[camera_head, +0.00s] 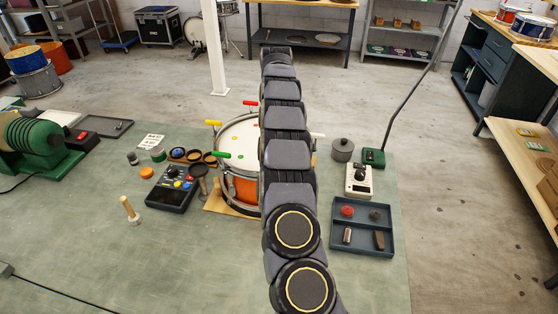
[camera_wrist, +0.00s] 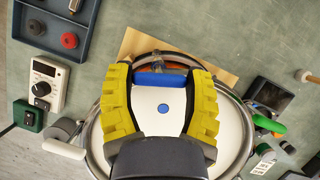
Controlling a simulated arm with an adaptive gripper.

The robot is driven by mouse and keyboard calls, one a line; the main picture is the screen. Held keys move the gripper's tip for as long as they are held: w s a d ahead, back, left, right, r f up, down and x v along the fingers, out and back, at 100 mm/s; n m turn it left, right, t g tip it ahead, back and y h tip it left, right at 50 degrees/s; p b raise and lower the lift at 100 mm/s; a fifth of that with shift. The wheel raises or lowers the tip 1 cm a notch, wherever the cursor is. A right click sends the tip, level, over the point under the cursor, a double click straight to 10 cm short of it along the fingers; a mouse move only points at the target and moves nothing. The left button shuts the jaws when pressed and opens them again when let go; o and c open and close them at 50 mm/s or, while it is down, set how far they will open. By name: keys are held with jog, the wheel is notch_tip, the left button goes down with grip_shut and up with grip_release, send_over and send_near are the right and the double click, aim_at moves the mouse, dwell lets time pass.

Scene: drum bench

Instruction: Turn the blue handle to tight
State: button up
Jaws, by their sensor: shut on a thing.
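The blue handle (camera_wrist: 160,79) lies across the near rim of the drum (camera_wrist: 158,128) in the wrist view. My gripper (camera_wrist: 160,74) has its two yellow ribbed fingers on either side of the handle, shut on its ends. A blue dot (camera_wrist: 162,108) marks the white drum head beside it. In the head view my arm hides the blue handle and gripper. The drum's orange shell (camera_head: 245,190) shows left of the arm, with yellow (camera_head: 213,123), red (camera_head: 250,103) and green (camera_head: 220,155) handles at the rim.
A blue tray (camera_head: 363,251) with small parts is to the right, with a white knob box (camera_head: 358,180) and green box (camera_head: 374,158) behind it. A black control box (camera_head: 172,190) and a wooden peg (camera_head: 130,209) are to the left. The front left bench is mostly clear.

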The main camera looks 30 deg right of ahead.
jog(key=m+y, duration=0.1)
jog(key=m, duration=0.1)
jog(key=m+t, duration=0.1)
jog(key=m, duration=0.2)
jog(key=shift+r+m+y, duration=0.1)
jog(key=shift+m+y, duration=0.2)
jog(key=shift+y, duration=0.1)
jog(key=m+t, duration=0.2)
jog(key=m, duration=0.3)
jog(key=shift+y, duration=0.4)
jog(key=m+t, duration=0.2)
jog(key=m, duration=0.3)
jog(key=shift+m, duration=0.4)
jog(key=m+t+h, duration=0.1)
jog(key=m+t, duration=0.1)
jog(key=m, duration=0.3)
jog(key=o, duration=1.1)
jog(key=shift+o, duration=0.2)
